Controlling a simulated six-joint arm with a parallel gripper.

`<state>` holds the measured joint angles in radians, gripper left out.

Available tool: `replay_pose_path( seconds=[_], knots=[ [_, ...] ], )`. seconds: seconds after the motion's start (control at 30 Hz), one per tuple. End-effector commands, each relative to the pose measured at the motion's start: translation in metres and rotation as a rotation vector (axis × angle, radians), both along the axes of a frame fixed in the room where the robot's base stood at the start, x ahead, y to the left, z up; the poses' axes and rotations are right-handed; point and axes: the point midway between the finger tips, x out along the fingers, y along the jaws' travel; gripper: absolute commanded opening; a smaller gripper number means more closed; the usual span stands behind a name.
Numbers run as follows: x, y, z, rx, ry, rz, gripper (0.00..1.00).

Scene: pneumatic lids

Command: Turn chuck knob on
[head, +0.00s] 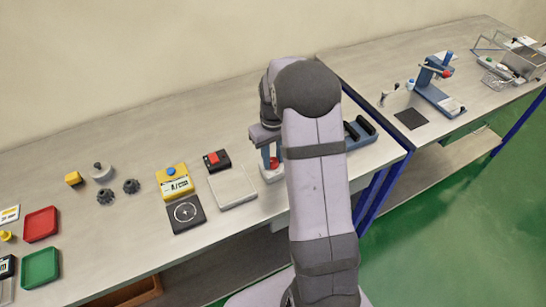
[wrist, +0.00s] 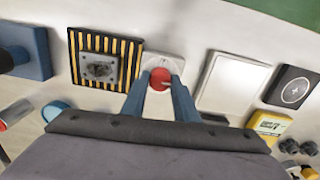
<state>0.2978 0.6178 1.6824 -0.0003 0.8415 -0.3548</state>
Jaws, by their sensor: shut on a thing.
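The chuck knob is a red round knob (wrist: 160,79) on a pale base in the wrist view, with a light line across its face. In the head view the red knob (head: 274,162) shows small under my gripper, on its pale base (head: 273,175). My gripper (wrist: 160,88) is shut on the knob, with one blue-grey finger on each side. In the head view my gripper (head: 270,155) is partly hidden by my arm. Next to the knob in the wrist view is a metal chuck (wrist: 100,68) on a black and yellow striped plate (wrist: 126,50).
A pale square plate (head: 232,187), a black box with a red button (head: 213,160), a yellow device (head: 173,180) and a dark pad with a circle (head: 186,214) stand left of my gripper. A blue-grey stand (head: 361,133) is close on the right. Bare bench lies behind.

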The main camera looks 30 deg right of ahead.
Motion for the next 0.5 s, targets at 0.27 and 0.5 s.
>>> replay_pose_path(
  seconds=[0.27,0.5],
  knots=[
    [0.0006,-0.0006,0.0011,-0.001,-0.002,-0.067,0.05],
    [0.0006,-0.0005,0.0011,-0.001,-0.002,-0.075,0.05]
  ],
)
